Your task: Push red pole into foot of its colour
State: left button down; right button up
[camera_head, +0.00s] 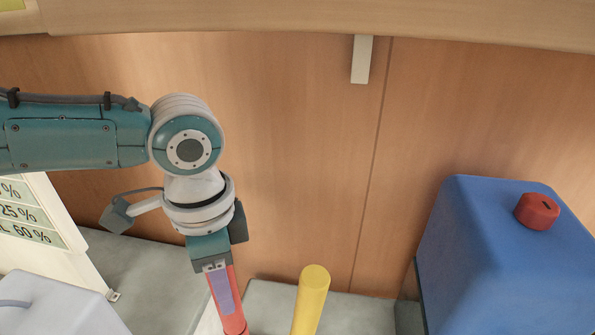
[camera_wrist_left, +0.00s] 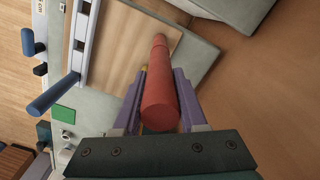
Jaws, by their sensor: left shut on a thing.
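My left gripper (camera_head: 222,292) points downward at the lower middle of the head view, and its purple fingers are shut on the red pole (camera_head: 237,322). In the left wrist view, the red pole (camera_wrist_left: 160,100) runs away from the camera between the fingers of the gripper (camera_wrist_left: 158,82). The pole's far end lies over a pale brown surface (camera_wrist_left: 150,47). I cannot tell whether that end touches anything. I cannot make out a red foot in either view. My right gripper is not in view.
A yellow pole (camera_head: 311,295) stands just right of the gripper. A blue container (camera_head: 480,250) with a red cap (camera_head: 537,210) is at right. A sign board (camera_head: 30,215) stands at left. Blue cylinders (camera_wrist_left: 52,95) show in the wrist view. A wooden wall (camera_head: 290,150) is behind.

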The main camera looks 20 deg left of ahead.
pick_arm(q)
jog(key=shift+c, duration=1.9)
grip_release()
jog(key=shift+r, duration=0.1)
